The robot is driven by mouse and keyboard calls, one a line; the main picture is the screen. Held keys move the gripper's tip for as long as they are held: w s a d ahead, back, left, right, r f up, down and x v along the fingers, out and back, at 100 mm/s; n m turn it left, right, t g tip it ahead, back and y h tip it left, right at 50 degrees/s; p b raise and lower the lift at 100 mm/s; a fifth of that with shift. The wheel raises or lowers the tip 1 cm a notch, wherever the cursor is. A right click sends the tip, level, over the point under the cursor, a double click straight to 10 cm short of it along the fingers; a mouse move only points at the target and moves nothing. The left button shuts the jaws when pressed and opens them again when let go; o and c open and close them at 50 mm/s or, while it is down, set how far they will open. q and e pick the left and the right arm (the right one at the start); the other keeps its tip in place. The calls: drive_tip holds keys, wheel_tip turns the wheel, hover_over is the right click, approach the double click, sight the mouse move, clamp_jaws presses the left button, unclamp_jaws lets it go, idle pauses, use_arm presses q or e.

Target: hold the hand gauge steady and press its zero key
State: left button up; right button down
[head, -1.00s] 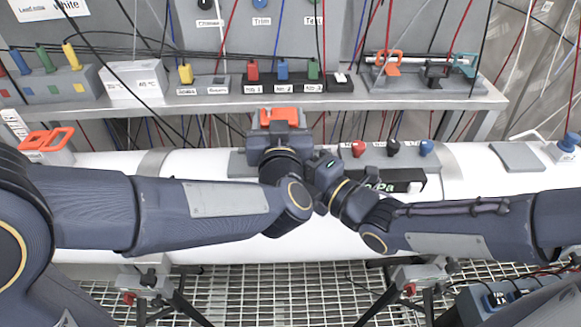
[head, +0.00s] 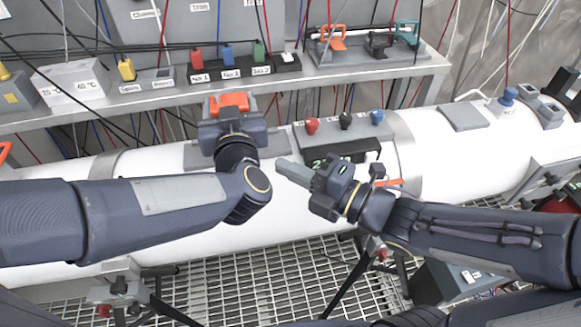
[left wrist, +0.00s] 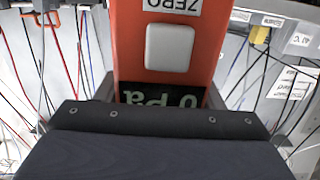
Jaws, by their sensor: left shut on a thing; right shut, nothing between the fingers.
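The orange hand gauge (head: 230,101) is upright in my left gripper (head: 229,118), above the white pipe. In the left wrist view the gauge (left wrist: 127,45) shows a pale square key (left wrist: 169,47) under an upside-down ZERO label (left wrist: 174,6). Below the key, a dark display (left wrist: 165,97) reads 0 Pa upside down, its edge partly covered by my gripper. My left gripper is shut on the gauge. My right gripper (head: 290,169) is shut and empty, in front of the pipe, to the right of and lower than the gauge, apart from it. The key is not visible in the head view.
A grey box with red (head: 312,126), black (head: 345,121) and blue knobs (head: 377,117) sits on the pipe (head: 440,150) behind my right gripper. A shelf (head: 340,76) with labelled blocks and a clamp-like fixture (head: 365,40) runs behind. Many cables hang there. Grating lies below.

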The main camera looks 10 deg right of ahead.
use_arm(q)
drive_tip(key=shift+f, duration=0.45)
drive_tip(key=o, duration=1.2)
drive_tip(key=shift+r, duration=0.25)
